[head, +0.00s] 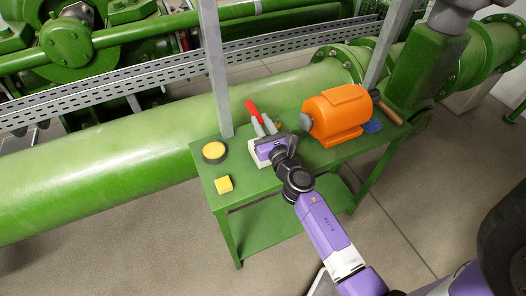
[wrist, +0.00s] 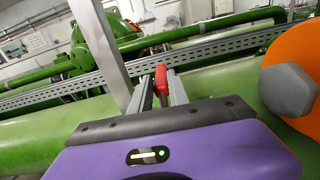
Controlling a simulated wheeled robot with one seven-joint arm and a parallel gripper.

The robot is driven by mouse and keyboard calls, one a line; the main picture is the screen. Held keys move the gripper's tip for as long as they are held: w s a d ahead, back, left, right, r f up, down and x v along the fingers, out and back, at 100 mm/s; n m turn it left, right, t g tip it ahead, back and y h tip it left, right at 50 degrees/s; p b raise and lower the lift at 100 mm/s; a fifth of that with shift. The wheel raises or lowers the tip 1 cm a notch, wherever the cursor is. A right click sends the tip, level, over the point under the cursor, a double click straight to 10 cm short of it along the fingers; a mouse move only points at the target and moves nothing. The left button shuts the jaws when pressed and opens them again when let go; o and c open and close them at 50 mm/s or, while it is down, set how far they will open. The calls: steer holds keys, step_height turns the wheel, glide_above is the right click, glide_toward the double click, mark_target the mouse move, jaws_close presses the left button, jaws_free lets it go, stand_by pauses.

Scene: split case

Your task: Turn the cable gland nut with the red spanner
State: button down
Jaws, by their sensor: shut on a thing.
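The red spanner (head: 253,110) shows as a red handle at the far side of the green bench. My gripper (head: 264,126) is shut on it, with its two grey fingers on either side of the red part. In the wrist view the red spanner (wrist: 161,78) shows between the fingertips (wrist: 160,90), pointing away from me; its other end is hidden. A grey hexagonal piece (wrist: 288,90) on the left end of an orange motor-like housing (head: 338,114) looks like the cable gland nut. It also shows in the head view (head: 306,122), to the right of my gripper and apart from it.
A round yellow-topped dark disc (head: 214,151) and a yellow block (head: 223,184) are on the left of the green bench (head: 240,200). A blue item (head: 373,126) and a wooden-looking handle (head: 389,114) are right of the housing. A grey post (head: 214,70) and large green pipe (head: 100,165) stand behind.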

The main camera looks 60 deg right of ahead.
steer(key=shift+m+h+b, duration=0.3)
steer(key=shift+h, duration=0.2)
stand_by(0.4)
steer(key=shift+w+a+g, duration=0.1)
steer(key=shift+a+g, duration=0.15)
steer(key=shift+g, duration=0.05)
stand_by(0.4)
steer(key=shift+f, duration=0.9)
stand_by(1.7)
steer(key=shift+r, duration=0.1)
stand_by(0.9)
steer(key=shift+r+p, duration=1.2)
steer(key=shift+r, duration=0.05)
steer(key=shift+f, duration=0.3)
steer(key=shift+f, duration=0.3)
steer(key=shift+f, duration=0.4)
stand_by(0.5)
